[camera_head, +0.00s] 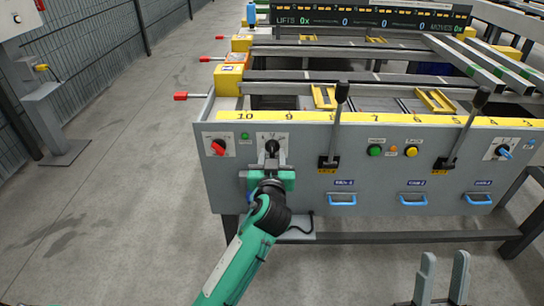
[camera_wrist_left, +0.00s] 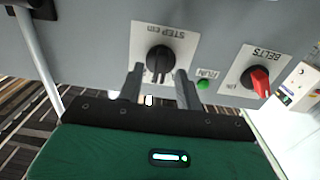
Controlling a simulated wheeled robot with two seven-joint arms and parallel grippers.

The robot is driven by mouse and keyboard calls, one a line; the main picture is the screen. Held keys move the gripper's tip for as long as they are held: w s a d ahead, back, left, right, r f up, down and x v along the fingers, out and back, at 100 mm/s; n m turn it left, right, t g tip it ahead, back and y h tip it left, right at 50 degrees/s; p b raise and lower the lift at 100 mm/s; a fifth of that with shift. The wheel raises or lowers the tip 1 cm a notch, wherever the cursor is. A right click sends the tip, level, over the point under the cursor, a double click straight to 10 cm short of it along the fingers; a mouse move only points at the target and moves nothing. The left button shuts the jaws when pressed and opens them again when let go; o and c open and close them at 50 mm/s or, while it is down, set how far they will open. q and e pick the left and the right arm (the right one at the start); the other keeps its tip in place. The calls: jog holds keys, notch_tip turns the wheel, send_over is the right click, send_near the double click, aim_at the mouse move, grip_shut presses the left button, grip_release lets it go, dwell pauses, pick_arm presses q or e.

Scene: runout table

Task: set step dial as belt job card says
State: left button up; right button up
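The step dial (camera_head: 271,146) is a black knob on a white plate on the grey front panel. In the left wrist view the dial (camera_wrist_left: 160,58) shows upside down, its plate lettered STEP (CM). My left gripper (camera_head: 271,165) is just in front of the dial. In the wrist view its two fingers (camera_wrist_left: 159,70) are apart, one toward each side of the dial, and I see gaps between them and the knob. The dial's scale marks are too small to read. My right gripper (camera_head: 444,262) is open and empty at the bottom. I cannot make out a job card.
A red belts knob (camera_head: 218,147) and a green lamp (camera_head: 245,136) are beside the dial. Two black levers (camera_head: 337,125) (camera_head: 463,130) stand up from the panel. Blue drawer handles (camera_head: 342,199) are lower right. Open floor (camera_head: 120,200) lies left.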

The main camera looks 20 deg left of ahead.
pick_arm(q)
jog(key=shift+w+a, duration=0.1)
jog(key=shift+w, duration=0.25)
jog(key=shift+c, duration=0.2)
grip_shut()
